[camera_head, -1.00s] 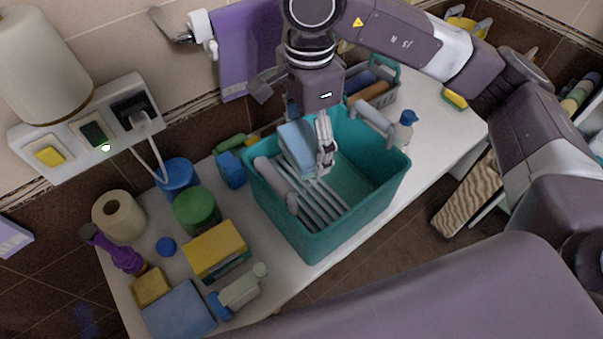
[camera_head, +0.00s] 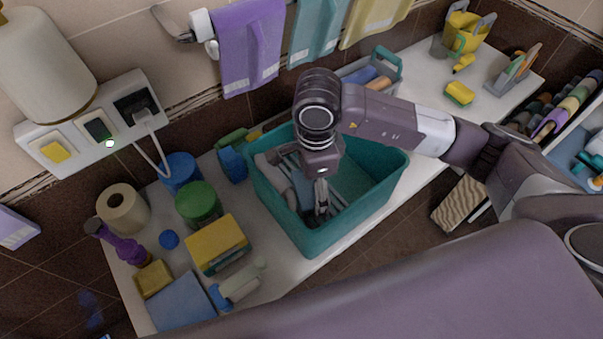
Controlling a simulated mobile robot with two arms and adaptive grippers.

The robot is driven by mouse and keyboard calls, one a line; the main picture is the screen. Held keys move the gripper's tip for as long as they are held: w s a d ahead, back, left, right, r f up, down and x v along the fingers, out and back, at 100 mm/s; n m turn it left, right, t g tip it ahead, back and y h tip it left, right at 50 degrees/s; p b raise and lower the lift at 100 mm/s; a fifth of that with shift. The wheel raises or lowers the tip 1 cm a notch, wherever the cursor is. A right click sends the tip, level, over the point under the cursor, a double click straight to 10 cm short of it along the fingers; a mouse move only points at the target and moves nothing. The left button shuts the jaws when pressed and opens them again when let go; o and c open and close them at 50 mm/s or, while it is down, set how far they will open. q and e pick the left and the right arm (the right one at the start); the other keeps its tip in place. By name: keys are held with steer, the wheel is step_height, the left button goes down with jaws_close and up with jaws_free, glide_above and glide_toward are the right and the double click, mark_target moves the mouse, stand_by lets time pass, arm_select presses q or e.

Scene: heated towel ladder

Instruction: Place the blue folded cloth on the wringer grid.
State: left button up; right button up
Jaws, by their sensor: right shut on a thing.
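The blue folded cloth (camera_head: 293,164) shows only in part, pale blue, inside the teal bucket, left of and behind my right gripper. My right gripper (camera_head: 321,211) reaches straight down into the bucket and is shut on the cloth; the grip itself is mostly hidden by the wrist and fingers. The wringer grid (camera_head: 337,204) is a set of pale bars in the left part of the bucket; the gripper covers much of it. I cannot tell whether the cloth touches the bars. My left gripper is not in view.
The teal bucket (camera_head: 317,241) has raised walls around the gripper. Green and blue tubs, a yellow sponge box (camera_head: 217,243) and a spray bottle (camera_head: 239,285) crowd the left of the white bench. A grey caddy (camera_head: 386,74) stands behind. Towels hang on the wall above.

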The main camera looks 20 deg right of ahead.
mark_target(301, 174)
steer(key=w, duration=0.1)
steer(key=w+a+p, duration=0.1)
steer(key=w+p, duration=0.1)
steer(key=shift+w+a+r, duration=0.2)
steer(key=shift+w+r, duration=0.1)
steer(key=shift+w, duration=0.05)
steer(key=shift+w+f, duration=0.1)
steer(key=shift+f, duration=0.25)
steer(key=shift+f+p, duration=0.3)
steer(key=shift+p, duration=0.05)
steer(key=shift+f, duration=0.1)
steer(key=shift+f+b, duration=0.25)
steer(key=shift+b, duration=0.15)
steer(key=o, duration=1.5)
steer(key=shift+r, duration=0.1)
steer(key=shift+o, duration=0.2)
